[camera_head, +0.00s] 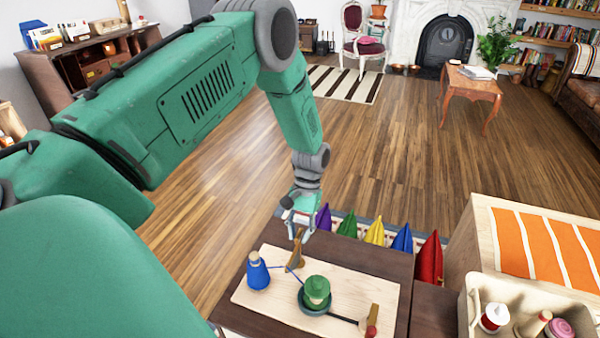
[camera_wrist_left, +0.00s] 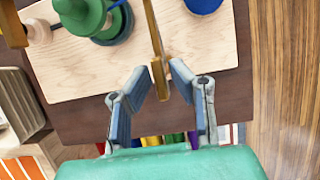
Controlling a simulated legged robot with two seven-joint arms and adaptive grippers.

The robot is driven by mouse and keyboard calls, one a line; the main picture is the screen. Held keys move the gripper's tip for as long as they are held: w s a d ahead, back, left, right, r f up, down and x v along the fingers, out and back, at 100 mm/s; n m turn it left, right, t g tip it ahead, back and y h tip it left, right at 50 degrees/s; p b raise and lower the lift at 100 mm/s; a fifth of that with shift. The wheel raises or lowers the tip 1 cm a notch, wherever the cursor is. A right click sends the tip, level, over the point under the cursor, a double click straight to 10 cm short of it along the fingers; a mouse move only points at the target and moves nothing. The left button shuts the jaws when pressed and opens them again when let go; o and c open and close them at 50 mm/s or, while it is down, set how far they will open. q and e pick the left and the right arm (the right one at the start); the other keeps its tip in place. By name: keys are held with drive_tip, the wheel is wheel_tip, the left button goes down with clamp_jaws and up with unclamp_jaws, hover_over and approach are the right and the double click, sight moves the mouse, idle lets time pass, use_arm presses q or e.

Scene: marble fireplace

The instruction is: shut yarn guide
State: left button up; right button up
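The yarn guide (camera_head: 296,254) is a thin wooden piece standing on a pale board (camera_head: 262,303), between a blue cone (camera_head: 258,274) and a green spool (camera_head: 316,288). A blue strand runs from the cone toward it. My left gripper (camera_head: 299,229) is over the guide's far end. In the left wrist view the yarn guide (camera_wrist_left: 157,70) lies between the two spread fingers of my left gripper (camera_wrist_left: 159,72), with gaps on both sides, so the gripper is open. Whether a fingertip touches it is unclear. My right gripper is not in view.
Several coloured pouches (camera_head: 374,231) stand in a row behind the dark table (camera_head: 380,262). A bin of spools (camera_head: 470,312) and a cabinet with an orange-striped cloth (camera_head: 510,232) are at right.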

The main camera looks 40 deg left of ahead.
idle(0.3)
use_arm(q)
drive_tip(key=shift+w+r, duration=0.1)
drive_tip(key=shift+r, duration=0.15)
drive_tip(key=v, duration=1.1)
drive_tip(key=shift+r, duration=0.2)
drive_tip(key=shift+a, duration=0.1)
drive_tip(key=shift+f, duration=0.1)
